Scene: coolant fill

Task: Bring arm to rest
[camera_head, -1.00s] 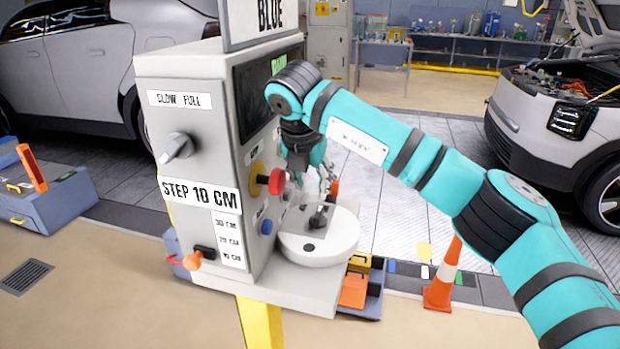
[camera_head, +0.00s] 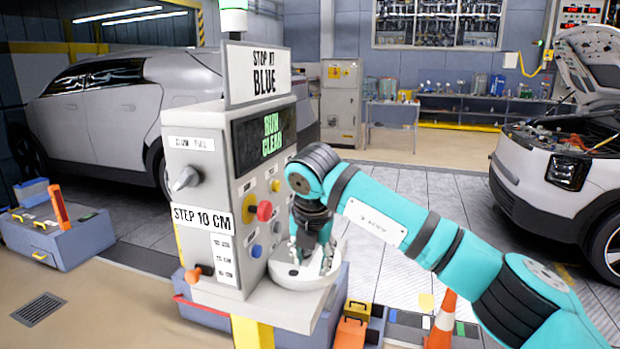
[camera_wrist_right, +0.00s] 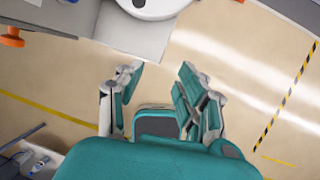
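My right arm comes in from the right in the head view, and its gripper (camera_head: 314,262) hangs pointing down in front of the white bowl of the coolant machine (camera_head: 215,165). In the right wrist view the right gripper (camera_wrist_right: 158,95) has its fingers spread wide with nothing between them, above bare floor. The machine's shelf edge (camera_wrist_right: 125,38) lies beyond the fingertips. The left gripper does not show.
An orange cone (camera_head: 441,325) stands low at the right. Cars stand at left and right. The floor (camera_wrist_right: 245,60) below the right gripper is clear.

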